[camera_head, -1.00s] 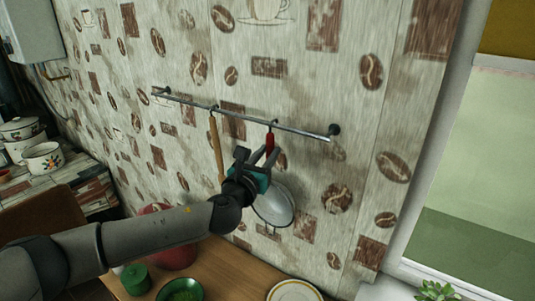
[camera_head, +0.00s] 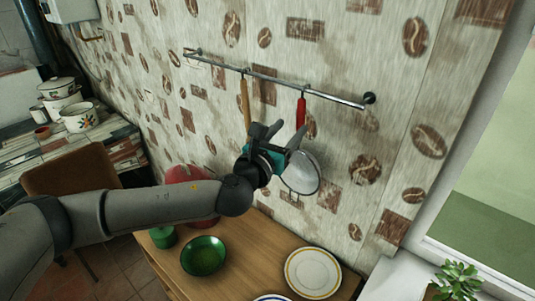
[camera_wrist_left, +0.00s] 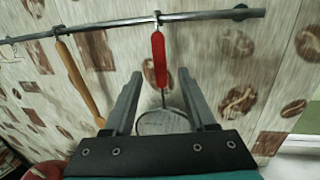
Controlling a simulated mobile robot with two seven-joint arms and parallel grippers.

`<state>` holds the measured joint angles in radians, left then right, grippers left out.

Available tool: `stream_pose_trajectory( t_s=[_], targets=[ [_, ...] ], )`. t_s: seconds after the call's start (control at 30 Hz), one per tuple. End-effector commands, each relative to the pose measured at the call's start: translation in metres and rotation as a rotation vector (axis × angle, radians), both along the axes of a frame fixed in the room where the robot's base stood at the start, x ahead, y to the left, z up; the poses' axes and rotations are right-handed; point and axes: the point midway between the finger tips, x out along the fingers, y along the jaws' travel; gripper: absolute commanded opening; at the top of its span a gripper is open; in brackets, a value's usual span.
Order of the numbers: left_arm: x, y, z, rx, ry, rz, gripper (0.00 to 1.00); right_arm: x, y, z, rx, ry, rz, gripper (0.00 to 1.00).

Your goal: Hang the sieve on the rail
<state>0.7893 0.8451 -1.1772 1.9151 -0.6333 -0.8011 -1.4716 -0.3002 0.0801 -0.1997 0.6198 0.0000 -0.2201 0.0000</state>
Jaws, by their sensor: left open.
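The sieve with a red handle (camera_head: 301,118) and a round pale mesh bowl (camera_head: 302,173) hangs from the metal rail (camera_head: 290,84) on the wall. In the left wrist view its red handle (camera_wrist_left: 159,60) hangs by a hook from the rail (camera_wrist_left: 200,16), and the bowl (camera_wrist_left: 163,122) shows below, between my fingers in the picture. My left gripper (camera_head: 281,134) is open and empty, in front of the wall just left of the sieve. It shows apart from the handle in the left wrist view (camera_wrist_left: 163,88). The right gripper is not in view.
A wooden-handled utensil (camera_head: 245,103) hangs on the rail left of the sieve. Below stand a wooden table (camera_head: 235,272), a green bowl (camera_head: 204,256), a white plate (camera_head: 312,272) and a red pot (camera_head: 186,175). A potted plant (camera_head: 458,280) is at right.

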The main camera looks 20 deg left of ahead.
Motion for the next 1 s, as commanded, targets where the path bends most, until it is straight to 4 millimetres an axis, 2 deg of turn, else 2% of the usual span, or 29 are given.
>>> stream_pose_trajectory(
  t_s=[0.5, 0.7, 0.87, 1.0],
  targets=[
    [-0.079, 0.015, -0.005, 0.0, 0.002, -0.001, 0.57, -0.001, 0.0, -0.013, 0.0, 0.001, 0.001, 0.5],
    [-0.094, 0.017, -0.004, 0.001, -0.001, 0.0, 0.57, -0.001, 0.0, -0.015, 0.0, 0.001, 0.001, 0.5],
    [-0.097, 0.018, -0.003, -0.003, 0.0, 0.001, 0.57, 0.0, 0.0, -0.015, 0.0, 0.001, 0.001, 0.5],
    [-0.099, 0.013, -0.01, -0.1, 0.039, 0.012, 0.57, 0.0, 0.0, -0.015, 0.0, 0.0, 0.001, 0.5]
  ],
)
